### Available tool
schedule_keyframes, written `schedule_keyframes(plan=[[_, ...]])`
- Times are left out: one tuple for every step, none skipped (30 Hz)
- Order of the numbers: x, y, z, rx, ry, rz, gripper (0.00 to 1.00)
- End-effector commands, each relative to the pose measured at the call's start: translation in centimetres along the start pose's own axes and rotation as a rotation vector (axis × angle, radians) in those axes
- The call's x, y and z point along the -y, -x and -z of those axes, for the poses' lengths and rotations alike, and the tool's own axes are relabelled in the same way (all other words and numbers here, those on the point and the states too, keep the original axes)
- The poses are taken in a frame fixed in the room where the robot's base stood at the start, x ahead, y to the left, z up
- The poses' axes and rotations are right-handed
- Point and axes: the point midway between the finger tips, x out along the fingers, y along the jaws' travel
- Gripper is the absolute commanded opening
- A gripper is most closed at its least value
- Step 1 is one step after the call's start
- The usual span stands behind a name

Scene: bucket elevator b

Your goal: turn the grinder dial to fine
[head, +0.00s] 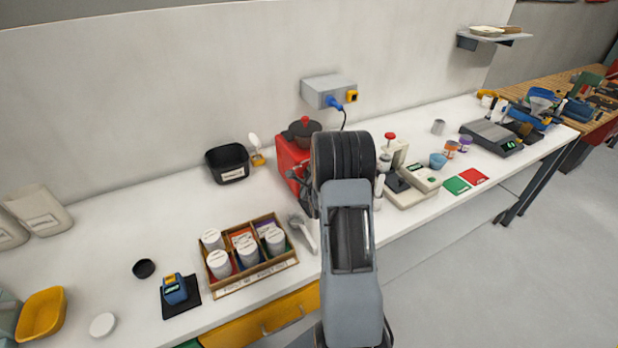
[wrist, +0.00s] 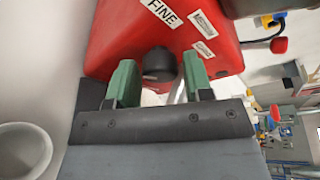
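The red grinder (head: 290,155) stands on the white bench in the head view, its front partly hidden by my arm. In the wrist view the grinder (wrist: 110,40) fills the top, with a FINE label (wrist: 163,12) at the upper left and two smaller labels to its right, one of which seems to read MEDIUM. The black dial (wrist: 158,65) sits below the labels. My gripper (wrist: 158,78) has its green fingers apart, one on each side of the dial. I see narrow gaps and cannot tell if either finger touches it. The head view hides the gripper.
A wooden tray (head: 252,276) with several white-lidded jars and a grey-handled tool (head: 304,232) lie left of my arm. A beige press machine (head: 410,185) stands to the right. A wall socket box (head: 328,90) with a blue plug is behind.

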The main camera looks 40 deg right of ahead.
Motion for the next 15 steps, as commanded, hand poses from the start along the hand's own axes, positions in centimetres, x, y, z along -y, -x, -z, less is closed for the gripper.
schedule_keyframes(plan=[[0.01, 0.01, 0.00, 0.000, 0.000, 0.000, 0.42], [0.01, 0.01, -0.01, 0.000, 0.000, 0.000, 0.39], [0.01, 0.01, -0.01, 0.000, 0.000, 0.000, 0.35], [0.01, 0.01, -0.01, 0.000, 0.000, 0.000, 0.32], [0.01, 0.01, -0.01, 0.000, 0.000, 0.000, 0.29], [0.01, 0.02, -0.01, 0.000, 0.000, 0.000, 0.26], [0.00, 0.02, -0.01, 0.000, 0.000, 0.000, 0.23], [0.00, 0.02, -0.01, 0.000, 0.000, 0.000, 0.20], [0.00, 0.02, -0.01, 0.000, 0.000, 0.000, 0.16], [0.00, 0.02, -0.01, 0.000, 0.000, 0.000, 0.13], [-0.01, 0.02, -0.01, 0.000, 0.000, 0.000, 0.12], [-0.02, 0.02, 0.00, 0.000, 0.001, 0.000, 0.12], [-0.04, 0.01, 0.01, 0.000, 0.002, 0.000, 0.12], [-0.07, 0.00, 0.02, 0.000, 0.004, 0.001, 0.12], [-0.12, -0.01, 0.05, 0.000, 0.008, 0.003, 0.12]])
